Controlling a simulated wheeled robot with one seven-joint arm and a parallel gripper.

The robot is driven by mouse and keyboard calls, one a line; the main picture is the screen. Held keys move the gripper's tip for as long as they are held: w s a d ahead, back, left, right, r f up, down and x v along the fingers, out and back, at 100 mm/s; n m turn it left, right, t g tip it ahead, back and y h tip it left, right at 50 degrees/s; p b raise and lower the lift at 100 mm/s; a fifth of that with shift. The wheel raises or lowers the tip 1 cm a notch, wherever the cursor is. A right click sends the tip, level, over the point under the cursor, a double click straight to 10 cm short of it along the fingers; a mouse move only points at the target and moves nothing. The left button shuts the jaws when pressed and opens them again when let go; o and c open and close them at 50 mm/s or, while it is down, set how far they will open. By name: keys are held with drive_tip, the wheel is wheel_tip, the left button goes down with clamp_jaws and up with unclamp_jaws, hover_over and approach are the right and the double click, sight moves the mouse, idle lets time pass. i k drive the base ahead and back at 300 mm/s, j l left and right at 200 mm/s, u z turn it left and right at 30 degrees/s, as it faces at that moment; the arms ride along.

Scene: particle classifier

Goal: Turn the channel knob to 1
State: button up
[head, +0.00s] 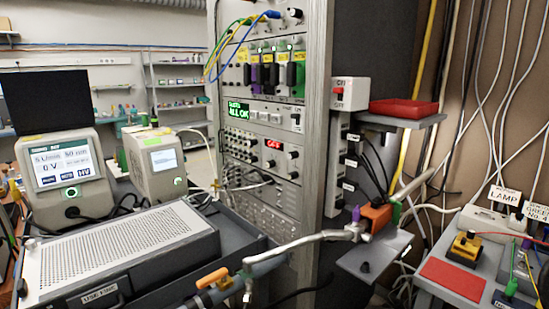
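A rack module with a small red lit display (273,145) stands in the middle of the grey equipment rack. The display's characters are too small to read surely. A dark round knob (293,155) is at the module's right side, and a second dark knob (294,175) is below it. Which of them is the channel knob, and where it points, I cannot tell. I see no gripper of mine in the head view, and nothing touches the knobs.
In front stand a perforated grey box (130,250) and a silver pipe with an orange fitting (213,277). A shelf with a red tray (403,108) juts out at right. Loose cables hang beyond it.

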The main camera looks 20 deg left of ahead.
sight(271, 164)
drive_tip(key=i+j+u, duration=0.45)
drive_tip(key=j, duration=0.25)
drive_tip(key=i+j+u, duration=0.45)
drive_tip(key=i, duration=0.3)
